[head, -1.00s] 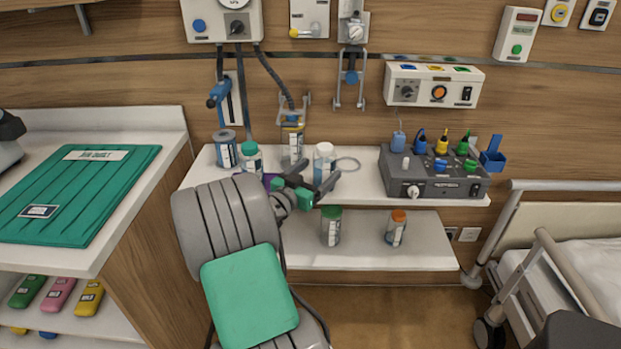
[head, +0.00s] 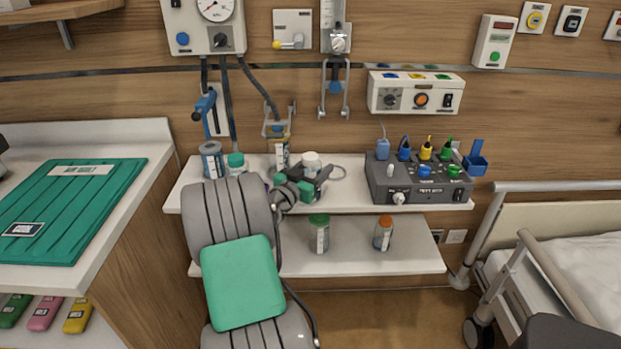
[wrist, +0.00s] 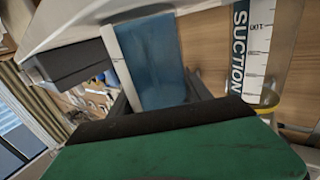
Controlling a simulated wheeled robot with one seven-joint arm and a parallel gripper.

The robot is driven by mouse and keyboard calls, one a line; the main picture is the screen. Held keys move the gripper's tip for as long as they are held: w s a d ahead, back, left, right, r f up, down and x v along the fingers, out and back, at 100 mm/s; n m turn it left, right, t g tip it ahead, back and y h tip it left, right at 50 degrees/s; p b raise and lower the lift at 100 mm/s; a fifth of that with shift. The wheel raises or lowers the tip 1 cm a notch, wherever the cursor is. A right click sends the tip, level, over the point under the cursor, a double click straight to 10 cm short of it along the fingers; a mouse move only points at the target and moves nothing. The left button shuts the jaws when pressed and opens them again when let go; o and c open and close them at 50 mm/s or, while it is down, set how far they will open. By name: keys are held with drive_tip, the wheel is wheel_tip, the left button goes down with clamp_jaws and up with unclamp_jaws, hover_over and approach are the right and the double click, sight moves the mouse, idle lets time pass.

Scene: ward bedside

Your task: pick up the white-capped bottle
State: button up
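The white-capped bottle (head: 311,160) stands on the upper wall shelf in the head view. Its white cap shows above my gripper, and most of its body is hidden. My gripper (head: 318,182) is at the bottle's body, with its fingers apart. In the wrist view the bottle's blue body with a white label strip (wrist: 157,62) is close in front of my gripper, around the space between the fingers. Whether the fingers touch it cannot be told.
A teal-capped bottle (head: 236,163) and a suction jar (head: 281,153) stand left of the gripper. A grey device (head: 420,183) is on the right. Green-capped (head: 319,235) and orange-capped (head: 384,233) bottles stand on the lower shelf (head: 350,263). A bed rail (head: 560,187) is at far right.

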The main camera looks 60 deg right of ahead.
drive_tip(key=c, duration=1.2)
clamp_jaws()
drive_tip(key=shift+r, duration=0.1)
